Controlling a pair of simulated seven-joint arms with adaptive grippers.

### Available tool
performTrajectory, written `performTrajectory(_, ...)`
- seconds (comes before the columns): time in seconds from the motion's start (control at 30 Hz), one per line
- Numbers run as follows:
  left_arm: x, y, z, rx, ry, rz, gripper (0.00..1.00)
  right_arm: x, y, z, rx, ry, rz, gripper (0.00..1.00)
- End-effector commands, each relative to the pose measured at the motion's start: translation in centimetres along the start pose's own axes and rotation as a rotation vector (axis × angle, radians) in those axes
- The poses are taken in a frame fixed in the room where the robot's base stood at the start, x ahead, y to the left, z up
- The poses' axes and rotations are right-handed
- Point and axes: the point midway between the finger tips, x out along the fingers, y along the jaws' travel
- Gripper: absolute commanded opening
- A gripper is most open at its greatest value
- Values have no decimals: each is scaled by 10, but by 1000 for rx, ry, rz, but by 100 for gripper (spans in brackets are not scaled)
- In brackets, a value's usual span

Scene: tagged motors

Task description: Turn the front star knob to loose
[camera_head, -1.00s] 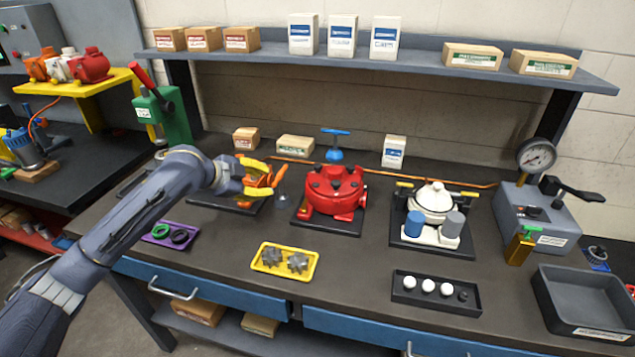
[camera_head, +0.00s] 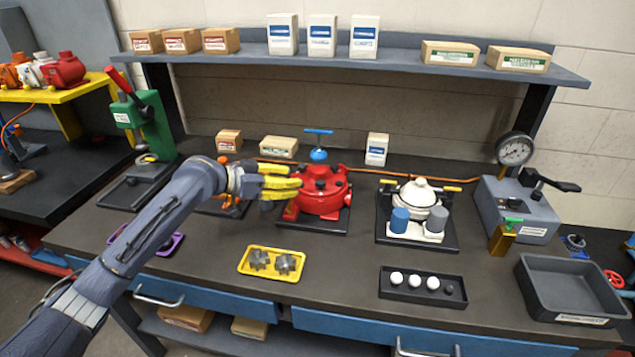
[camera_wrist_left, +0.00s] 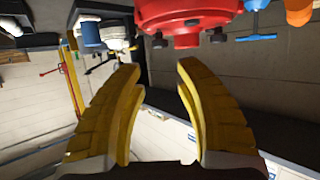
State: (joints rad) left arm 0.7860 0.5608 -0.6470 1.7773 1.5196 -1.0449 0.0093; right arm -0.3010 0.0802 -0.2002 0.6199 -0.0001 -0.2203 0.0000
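The red motor (camera_head: 322,200) sits on a dark base plate in the middle of the bench. It also shows upside down at the top of the left wrist view (camera_wrist_left: 185,12). Several dark knobs stick out from it there, one of them a dark knob (camera_wrist_left: 159,41) close to the space between the fingertips. I cannot tell for sure which is the front star knob. My left gripper (camera_head: 297,182) is at the motor's left front and partly hides it. Its yellow fingers are apart and empty in the left wrist view (camera_wrist_left: 160,68). My right gripper is not in view.
A blue T-handle (camera_head: 318,143) stands behind the motor. A white motor (camera_head: 416,197) is to the right, and an orange one behind my left arm. A yellow tray with gears (camera_head: 271,276) and a black tray with white balls (camera_head: 401,298) lie in front.

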Motion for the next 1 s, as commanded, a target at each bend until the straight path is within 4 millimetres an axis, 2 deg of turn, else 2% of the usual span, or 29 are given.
performTrajectory(0.2, 40, 1, 0, -2, 1, 1, 34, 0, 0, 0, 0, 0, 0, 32)
performTrajectory(0.5, 81, 0, 0, 0, 0, 0, 34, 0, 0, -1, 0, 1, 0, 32)
performTrajectory(0.73, 96, 0, 0, 2, 0, -1, 34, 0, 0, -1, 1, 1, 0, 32)
performTrajectory(1.0, 100, 0, 0, 2, -1, -1, 34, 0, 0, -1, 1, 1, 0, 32)
